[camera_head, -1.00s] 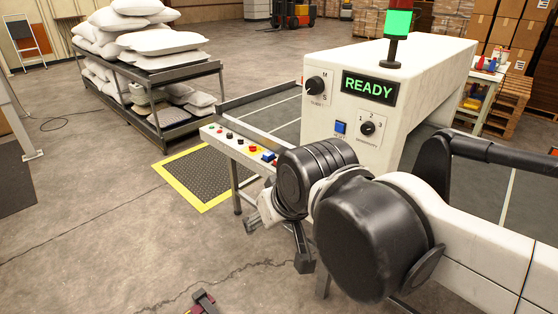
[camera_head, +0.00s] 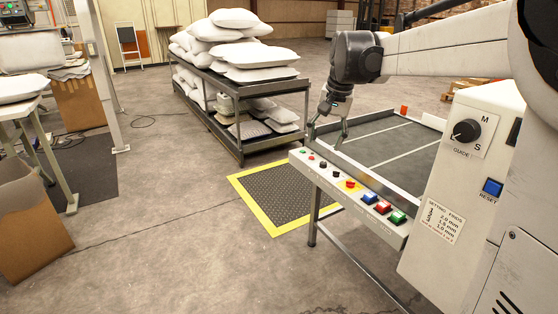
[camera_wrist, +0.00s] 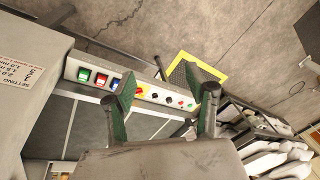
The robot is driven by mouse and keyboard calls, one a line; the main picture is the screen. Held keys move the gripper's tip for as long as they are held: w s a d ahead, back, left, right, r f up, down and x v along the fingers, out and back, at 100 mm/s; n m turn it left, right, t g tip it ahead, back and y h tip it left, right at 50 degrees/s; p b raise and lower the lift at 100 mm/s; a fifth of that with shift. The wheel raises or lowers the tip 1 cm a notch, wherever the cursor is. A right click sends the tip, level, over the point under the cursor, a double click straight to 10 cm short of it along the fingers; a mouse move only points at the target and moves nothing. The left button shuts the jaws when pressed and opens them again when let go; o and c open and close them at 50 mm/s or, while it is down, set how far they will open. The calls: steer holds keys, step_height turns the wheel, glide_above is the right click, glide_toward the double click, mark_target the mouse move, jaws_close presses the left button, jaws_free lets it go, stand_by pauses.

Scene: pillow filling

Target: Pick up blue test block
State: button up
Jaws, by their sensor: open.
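The blue test block (camera_head: 369,197) sits on the sloped control panel (camera_head: 330,178), in a row with a red block (camera_head: 383,207) and a green block (camera_head: 397,216). In the wrist view the blue block (camera_wrist: 115,84) shows just left of the left finger's tip, apart from the jaws and perhaps partly covered by that finger. My gripper (camera_head: 327,132) is open and points down near the panel's far end. In the wrist view the gap of my gripper (camera_wrist: 166,92) holds nothing; the panel's knobs show beyond it.
The white machine housing (camera_head: 455,190) stands right of the blocks. A belt table (camera_head: 385,150) lies behind the panel. A rack with pillows (camera_head: 235,100) stands at the back left. The floor mat (camera_head: 280,195) left of the panel is clear. A carton (camera_head: 30,220) stands far left.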

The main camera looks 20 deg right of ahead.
steer(key=w+d+f+m+g, duration=0.1)
steer(key=w+d+f+m, duration=0.15)
steer(key=w+d, duration=0.4)
steer(key=m+g+y+b, duration=0.2)
steer(key=m+g+y, duration=0.15)
steer(key=m, duration=0.25)
glide_toward(369, 195)
steer(key=shift+s+a+f+t, duration=0.3)
steer(key=shift+a+f+t, duration=0.15)
steer(key=shift+s+d+f+y, duration=0.15)
steer(key=shift+f+y, duration=0.1)
steer(key=shift+f, duration=0.4)
steer(key=shift+b+x, duration=0.9)
steer(key=shift+x, duration=2.55)
steer(key=shift+s, duration=0.1)
steer(key=shift+c, duration=0.5)
steer(key=c, duration=1.1)
